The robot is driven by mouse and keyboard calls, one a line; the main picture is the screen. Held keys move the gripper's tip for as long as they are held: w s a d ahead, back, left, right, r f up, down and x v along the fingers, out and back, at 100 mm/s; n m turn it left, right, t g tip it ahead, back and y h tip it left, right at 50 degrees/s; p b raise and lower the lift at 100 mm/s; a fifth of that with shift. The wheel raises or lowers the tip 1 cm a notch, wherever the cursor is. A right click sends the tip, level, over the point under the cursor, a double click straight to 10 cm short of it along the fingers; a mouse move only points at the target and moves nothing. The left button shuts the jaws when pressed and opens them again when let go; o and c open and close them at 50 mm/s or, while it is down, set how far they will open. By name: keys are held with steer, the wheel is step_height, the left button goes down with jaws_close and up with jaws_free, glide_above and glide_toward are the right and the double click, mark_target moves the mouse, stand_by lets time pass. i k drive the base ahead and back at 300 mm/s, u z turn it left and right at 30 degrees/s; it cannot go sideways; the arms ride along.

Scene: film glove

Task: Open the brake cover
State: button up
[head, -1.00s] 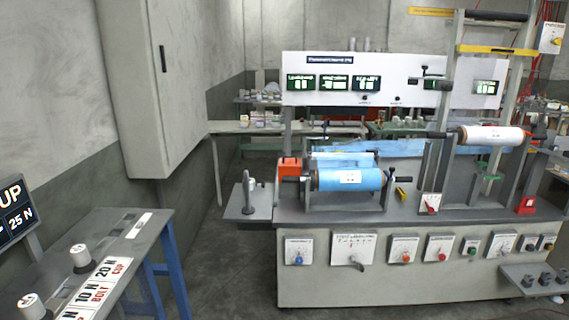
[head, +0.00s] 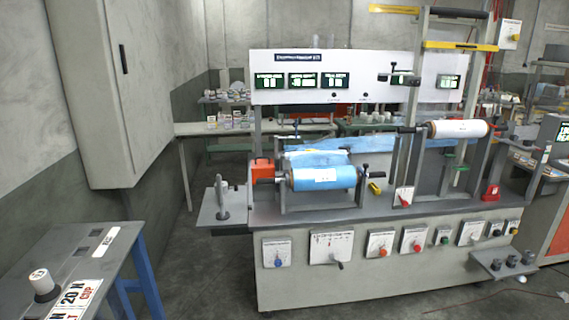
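No part in view is legibly marked as the brake cover. An orange-red box (head: 262,171) sits at the left end of the blue film roll (head: 322,178) on the machine, and it may be the brake cover. It looks closed, but it is too small to be sure. The blue roll lies level in a grey stand with a crank handle at its right end. Blue film (head: 318,158) shows behind the roll. My gripper is not in view.
The machine's front panel (head: 320,276) carries several knobs. A small side shelf (head: 207,214) with a grey post juts out left. A grey bench (head: 75,240) with blue legs stands front left. A wall cabinet (head: 112,90) hangs behind it. Open floor (head: 205,285) lies between bench and machine.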

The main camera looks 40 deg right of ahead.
mark_target(260, 168)
steer(key=u, duration=1.25)
steer(key=k, duration=0.1)
steer(key=z, duration=2.4)
steer(key=k, duration=0.9)
steer(key=u, duration=0.15)
steer(key=i, duration=0.65)
